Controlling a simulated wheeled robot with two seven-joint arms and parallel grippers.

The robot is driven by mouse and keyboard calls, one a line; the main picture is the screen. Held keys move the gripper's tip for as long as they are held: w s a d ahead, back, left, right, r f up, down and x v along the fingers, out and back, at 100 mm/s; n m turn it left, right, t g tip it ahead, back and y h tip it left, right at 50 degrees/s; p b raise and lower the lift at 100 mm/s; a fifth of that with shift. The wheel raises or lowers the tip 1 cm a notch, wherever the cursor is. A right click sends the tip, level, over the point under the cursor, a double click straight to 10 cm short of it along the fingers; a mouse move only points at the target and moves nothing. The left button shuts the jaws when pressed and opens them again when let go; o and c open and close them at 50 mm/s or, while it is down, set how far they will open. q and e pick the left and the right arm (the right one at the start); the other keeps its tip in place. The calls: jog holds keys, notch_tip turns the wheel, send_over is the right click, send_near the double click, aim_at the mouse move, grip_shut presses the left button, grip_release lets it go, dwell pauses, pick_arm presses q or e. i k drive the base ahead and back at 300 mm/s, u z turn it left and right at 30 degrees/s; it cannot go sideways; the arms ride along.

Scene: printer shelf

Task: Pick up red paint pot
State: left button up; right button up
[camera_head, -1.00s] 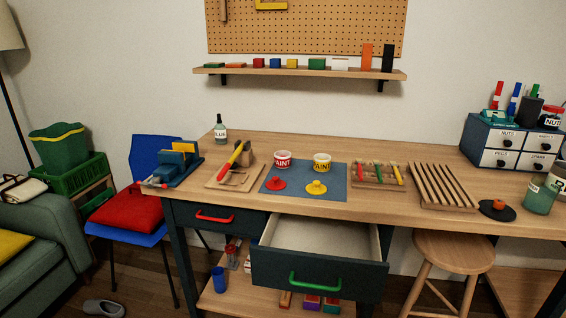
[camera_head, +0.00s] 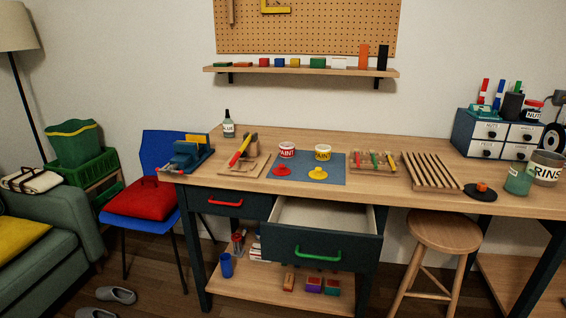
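The red paint pot (camera_head: 287,150) stands upright on the blue mat (camera_head: 336,173) on the workbench. It is white and red with a "PAINT" label. A red lid (camera_head: 281,171) with a knob lies on the mat in front of it. A yellow paint pot (camera_head: 323,153) stands to its right, with a yellow lid (camera_head: 318,173) in front. Neither of my grippers shows in the head view.
An open drawer (camera_head: 318,246) with a green handle sticks out below the mat. A stool (camera_head: 443,231) stands at the bench's right front. A tool holder (camera_head: 243,155) is left of the mat, a rack with coloured tools (camera_head: 375,163) right. A blue chair (camera_head: 165,154) stands left.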

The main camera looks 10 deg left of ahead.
aim_at(287, 149)
jog(key=u, duration=1.5)
jog(key=i, duration=1.2)
jog(key=z, duration=0.1)
